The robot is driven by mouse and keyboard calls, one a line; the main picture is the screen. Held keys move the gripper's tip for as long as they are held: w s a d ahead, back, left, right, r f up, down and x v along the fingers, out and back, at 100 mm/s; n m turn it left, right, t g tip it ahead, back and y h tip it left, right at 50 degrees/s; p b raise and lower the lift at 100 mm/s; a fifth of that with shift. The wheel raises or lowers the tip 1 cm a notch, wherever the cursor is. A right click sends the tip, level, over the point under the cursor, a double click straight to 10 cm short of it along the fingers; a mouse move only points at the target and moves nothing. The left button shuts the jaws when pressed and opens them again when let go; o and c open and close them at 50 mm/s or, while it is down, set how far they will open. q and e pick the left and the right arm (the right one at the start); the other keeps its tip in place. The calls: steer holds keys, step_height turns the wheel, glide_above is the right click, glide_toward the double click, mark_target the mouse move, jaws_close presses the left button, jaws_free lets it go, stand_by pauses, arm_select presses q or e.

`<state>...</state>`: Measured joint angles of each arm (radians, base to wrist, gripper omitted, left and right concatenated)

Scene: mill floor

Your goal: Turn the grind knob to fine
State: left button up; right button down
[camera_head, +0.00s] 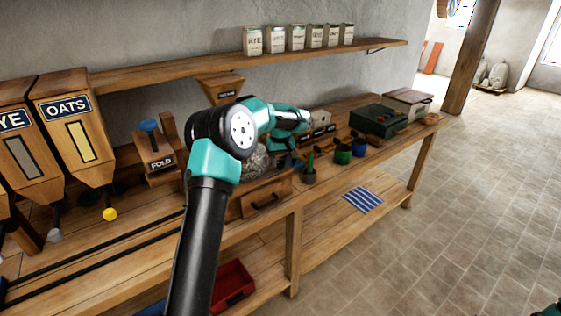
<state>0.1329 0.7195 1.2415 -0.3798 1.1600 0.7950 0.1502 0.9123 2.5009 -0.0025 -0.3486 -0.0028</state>
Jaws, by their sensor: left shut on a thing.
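My left arm reaches up across the bench, and my left gripper (291,162) is down beside the grey stone mill (254,163), at its right side. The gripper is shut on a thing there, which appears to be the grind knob. The knob is mostly hidden behind my arm and gripper, so its setting cannot be read. The wooden hopper (221,87) shows above the mill, with a small dark label. A drawer (265,200) with a dark handle is below the mill.
Oats (72,130) and rye (18,148) bins and a fold box (155,155) stand left. The floor at right is clear.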

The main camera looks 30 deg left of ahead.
arm_select(q)
steer(key=shift+m, duration=0.4)
steer(key=m, duration=0.8)
steer(key=shift+m, duration=0.4)
steer(key=m, duration=0.4)
steer(key=shift+m, duration=2.2)
steer(key=o, duration=0.9)
